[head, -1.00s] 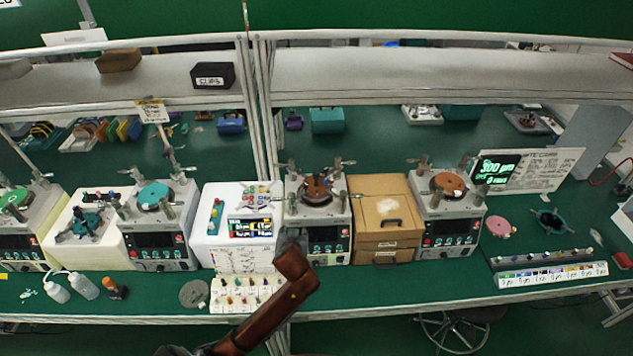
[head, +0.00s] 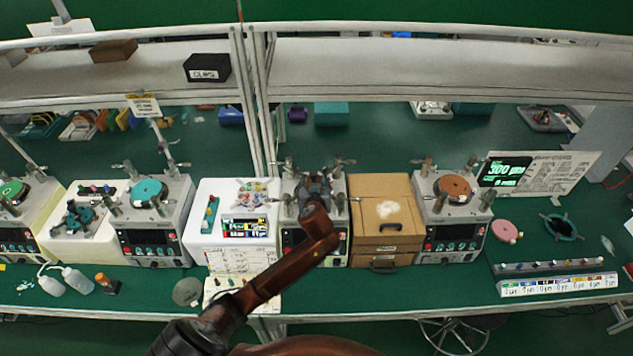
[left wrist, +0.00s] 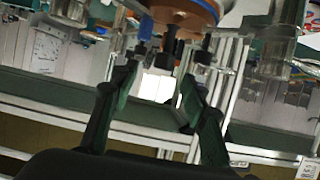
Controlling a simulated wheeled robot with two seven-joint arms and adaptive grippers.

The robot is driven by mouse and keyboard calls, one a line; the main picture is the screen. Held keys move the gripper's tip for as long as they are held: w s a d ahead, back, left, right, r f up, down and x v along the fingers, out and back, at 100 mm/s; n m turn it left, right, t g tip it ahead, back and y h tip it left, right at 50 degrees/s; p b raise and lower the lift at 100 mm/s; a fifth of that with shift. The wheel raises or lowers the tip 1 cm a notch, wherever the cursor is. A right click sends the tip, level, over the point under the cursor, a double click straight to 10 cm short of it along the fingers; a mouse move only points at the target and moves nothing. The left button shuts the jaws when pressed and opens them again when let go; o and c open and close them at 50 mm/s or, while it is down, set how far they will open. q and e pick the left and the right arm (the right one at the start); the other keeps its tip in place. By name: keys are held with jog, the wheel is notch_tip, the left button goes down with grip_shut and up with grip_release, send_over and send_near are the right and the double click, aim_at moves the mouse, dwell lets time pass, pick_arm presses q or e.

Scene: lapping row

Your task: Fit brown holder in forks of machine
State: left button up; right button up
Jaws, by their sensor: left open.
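The middle machine (head: 333,240) stands on the bench, with metal posts around its top. My left gripper (head: 318,183) is over this machine's plate and hides most of it. In the left wrist view my gripper (left wrist: 160,78) is open, with its two dark green fingers apart. A brown part (left wrist: 167,54), which looks like the holder, shows between and beyond the fingertips. It extends from a round brown plate (left wrist: 185,14) at the top of that view. Whether the fingers touch it, and how it sits in the forks, I cannot tell. My right gripper is not in view.
Another machine with a brown disc (head: 454,188) stands further right. A shelf (head: 430,75) runs above. Bare bench (head: 430,283) lies in front.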

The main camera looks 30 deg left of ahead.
aim_at(313, 175)
pick_arm(q)
jog(key=shift+w+a+f+p, duration=0.25)
jog(key=shift+w+a+p, duration=0.1)
jog(key=shift+w+a, duration=0.25)
jog(key=shift+w+a+f+p, duration=0.2)
jog(key=shift+w+a+p, duration=0.15)
jog(key=shift+w+a, duration=0.25)
jog(key=shift+x, duration=1.1)
jog(key=shift+w+f+p, duration=0.3)
jog(key=shift+w+f, duration=0.1)
jog(key=c, duration=0.7)
grip_shut()
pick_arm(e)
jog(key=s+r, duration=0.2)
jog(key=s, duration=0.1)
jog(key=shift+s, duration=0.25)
pick_arm(q)
jog(key=shift+r, duration=0.1)
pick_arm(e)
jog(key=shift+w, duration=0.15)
